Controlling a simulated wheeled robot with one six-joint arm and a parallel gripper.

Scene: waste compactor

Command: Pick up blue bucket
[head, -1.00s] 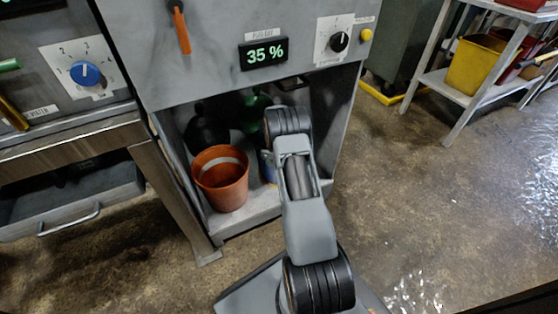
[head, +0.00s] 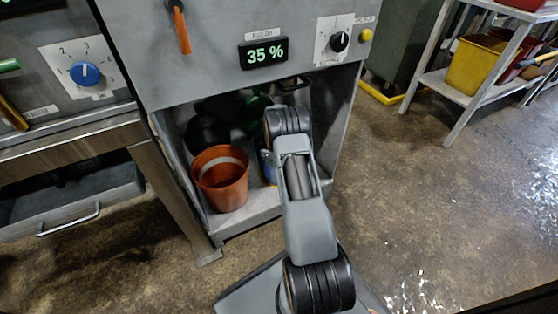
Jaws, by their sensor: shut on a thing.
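The blue bucket (head: 267,166) shows only as a thin blue strip at the left edge of my arm, inside the open lower bay of the compactor. My arm reaches into the bay and hides most of the bucket. My gripper is hidden behind my own wrist, so its fingers and their contact with the bucket do not show.
An orange-brown bucket (head: 221,178) stands just left of the blue one on the bay floor. Dark and green rounded things sit behind in shadow. The bay's side walls and the panel above (head: 220,60) are close to my arm. A shelf with a yellow bucket (head: 473,64) stands right.

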